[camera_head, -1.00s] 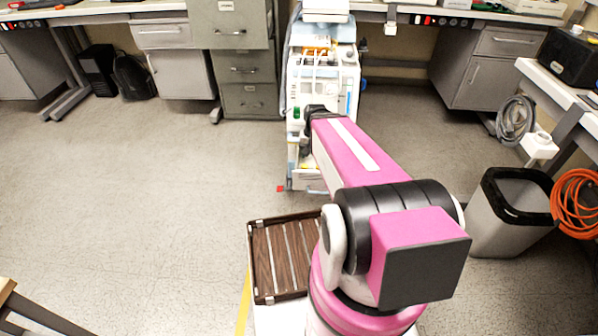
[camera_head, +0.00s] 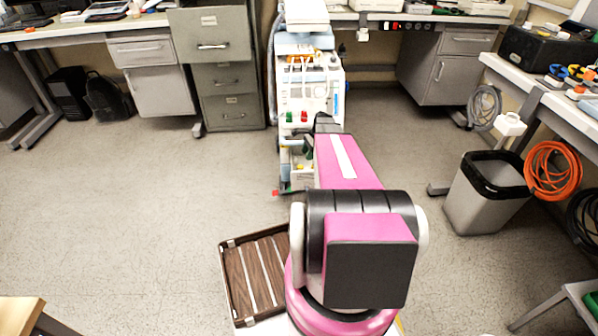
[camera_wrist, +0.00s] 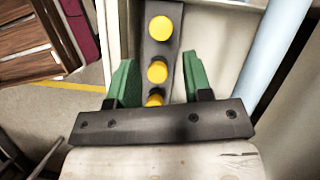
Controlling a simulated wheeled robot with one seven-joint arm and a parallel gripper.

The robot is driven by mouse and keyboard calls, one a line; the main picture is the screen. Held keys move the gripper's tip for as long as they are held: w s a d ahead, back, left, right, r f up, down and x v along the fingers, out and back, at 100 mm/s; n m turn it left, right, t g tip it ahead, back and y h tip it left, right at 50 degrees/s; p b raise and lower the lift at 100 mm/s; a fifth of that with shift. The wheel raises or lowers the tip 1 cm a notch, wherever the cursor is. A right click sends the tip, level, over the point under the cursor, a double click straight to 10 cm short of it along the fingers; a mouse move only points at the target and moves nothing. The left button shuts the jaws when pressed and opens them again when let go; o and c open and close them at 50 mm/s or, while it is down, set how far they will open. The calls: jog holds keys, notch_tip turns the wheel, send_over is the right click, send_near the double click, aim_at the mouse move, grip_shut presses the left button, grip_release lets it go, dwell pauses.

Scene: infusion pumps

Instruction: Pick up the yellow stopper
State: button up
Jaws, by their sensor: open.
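Several yellow stoppers show in a column on a dark strip in the wrist view: an upper stopper (camera_wrist: 160,28), a middle stopper (camera_wrist: 157,71) and a lower one (camera_wrist: 153,100), partly hidden by my gripper's bar. My gripper (camera_wrist: 159,64) is open, its two green fingers on either side of the column, with the middle stopper between them in the picture. I cannot tell whether they touch it. In the head view the pump stand (camera_head: 312,95) is straight ahead, with a small yellow spot (camera_head: 300,167) low on it.
A green piece (camera_head: 289,117) and a red piece (camera_head: 303,116) sit on the stand's front. A pale blue pole (camera_wrist: 262,55) runs close right of the fingers. A bin (camera_head: 490,195) stands to the right. The floor to the left is clear.

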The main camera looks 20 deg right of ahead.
aim_at(301, 167)
jog(key=x, duration=0.8)
jog(key=shift+a+f, duration=0.15)
jog(key=shift+a, duration=0.05)
jog(key=c, duration=0.8)
jog(key=shift+w, duration=0.1)
jog(key=shift+c, duration=0.2)
jog(key=shift+r, duration=0.5)
jog(key=r, duration=0.3)
jog(key=shift+s+a+r, duration=0.15)
jog(key=shift+s+r, duration=0.05)
jog(key=shift+r, duration=0.15)
jog(key=s+a+r, duration=0.5)
jog(key=a+r, duration=0.1)
jog(key=a, duration=0.3)
jog(key=shift+s+a+r, duration=0.2)
jog(key=shift+s+a, duration=0.05)
jog(key=shift+a, duration=0.1)
